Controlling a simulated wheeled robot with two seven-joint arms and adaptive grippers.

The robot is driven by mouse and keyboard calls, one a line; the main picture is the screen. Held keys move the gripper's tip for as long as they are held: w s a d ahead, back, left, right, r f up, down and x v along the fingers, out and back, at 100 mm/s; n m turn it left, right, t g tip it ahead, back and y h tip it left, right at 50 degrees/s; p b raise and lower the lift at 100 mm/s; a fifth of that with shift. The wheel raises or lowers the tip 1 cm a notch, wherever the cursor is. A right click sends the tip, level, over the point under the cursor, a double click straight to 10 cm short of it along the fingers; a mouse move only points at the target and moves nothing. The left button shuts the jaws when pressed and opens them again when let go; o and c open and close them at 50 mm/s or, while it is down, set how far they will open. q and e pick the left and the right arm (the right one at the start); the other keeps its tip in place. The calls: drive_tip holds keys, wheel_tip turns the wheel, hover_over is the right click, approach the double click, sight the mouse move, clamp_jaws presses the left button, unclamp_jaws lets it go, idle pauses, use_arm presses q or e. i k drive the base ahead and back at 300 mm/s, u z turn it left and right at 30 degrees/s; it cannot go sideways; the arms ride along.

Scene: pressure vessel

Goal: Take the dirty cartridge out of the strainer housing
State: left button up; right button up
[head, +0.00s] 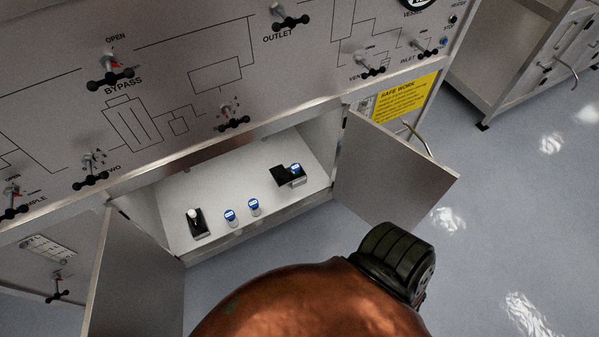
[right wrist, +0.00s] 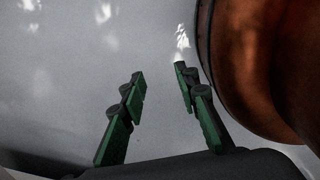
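In the head view an open cabinet (head: 165,205) sits under a steel valve panel. On its shelf, a white-topped piece stands on a black base (head: 200,231) at the left. Two blue-capped containers (head: 230,217) (head: 254,207) stand in the middle. A black tray-like piece (head: 282,178) with a blue-topped item (head: 295,168) is at the right. I cannot tell which is the strainer housing or the dirty cartridge. My right gripper (right wrist: 161,76) is open and empty in the right wrist view, over grey floor, apart from the shelf items. My left gripper is not in view.
Open doors flank the cabinet, left (head: 135,285) and right (head: 390,170). The panel carries several black-handled valves, including BYPASS (head: 110,75). A large copper-coloured rounded body fills the head view's bottom and the right wrist view's right side. Floor (head: 510,190) is clear at right.

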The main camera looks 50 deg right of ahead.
sight(295, 167)
drive_tip(key=z, duration=0.85)
drive_tip(key=k, duration=1.3)
drive_tip(key=z, duration=0.05)
drive_tip(key=i, duration=0.5)
drive_tip(key=z, duration=0.7)
drive_tip(key=i, duration=1.25)
drive_tip(key=u, duration=0.8)
